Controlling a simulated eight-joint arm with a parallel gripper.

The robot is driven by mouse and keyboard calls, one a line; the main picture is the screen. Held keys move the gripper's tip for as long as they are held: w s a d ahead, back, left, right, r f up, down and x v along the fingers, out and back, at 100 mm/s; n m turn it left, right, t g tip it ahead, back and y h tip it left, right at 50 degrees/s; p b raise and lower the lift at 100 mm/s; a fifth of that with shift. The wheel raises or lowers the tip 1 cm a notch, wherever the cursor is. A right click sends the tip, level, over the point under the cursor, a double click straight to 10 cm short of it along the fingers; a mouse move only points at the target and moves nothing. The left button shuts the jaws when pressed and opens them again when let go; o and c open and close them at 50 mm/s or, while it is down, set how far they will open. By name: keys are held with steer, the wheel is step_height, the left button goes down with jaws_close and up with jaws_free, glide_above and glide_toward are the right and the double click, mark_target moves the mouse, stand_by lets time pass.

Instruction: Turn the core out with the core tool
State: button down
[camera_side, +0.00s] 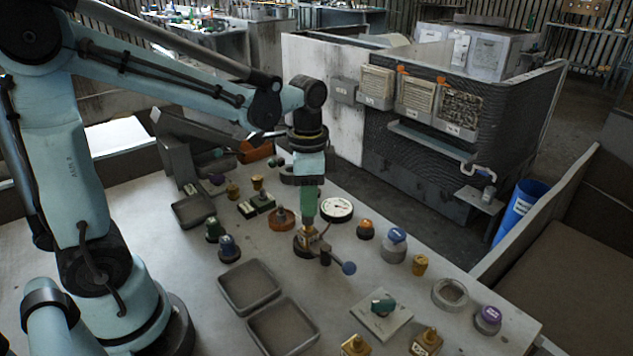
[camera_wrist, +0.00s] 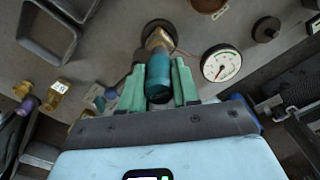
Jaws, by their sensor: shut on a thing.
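In the wrist view my gripper (camera_wrist: 158,76) has its two green fingers closed on the teal handle of a tool (camera_wrist: 159,72), which looks like the core tool. The tool's brass-coloured lower end (camera_wrist: 158,40) points to a dark round fitting (camera_wrist: 160,27). In the side view my gripper (camera_side: 306,205) hangs nearly upright over a brown and dark fitting (camera_side: 303,245) on the bench. A lever with a blue ball (camera_side: 348,267) sticks out beside this fitting. I cannot tell how deep the tool sits, and the core itself is hidden.
A white dial gauge (camera_side: 336,209) lies close on the right. An orange-brown round dish (camera_side: 281,219) stands just left. Two empty grey trays (camera_side: 249,287) (camera_side: 283,325) lie in front. Several small knobbed parts, such as a blue-topped one (camera_side: 396,238), stand around the bench.

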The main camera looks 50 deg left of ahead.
steer(key=shift+f, duration=0.8)
steer(key=shift+n, duration=2)
steer(key=shift+n, duration=0.6)
steer(key=n, duration=0.2)
steer(key=shift+n, duration=0.4)
steer(key=shift+n, duration=2)
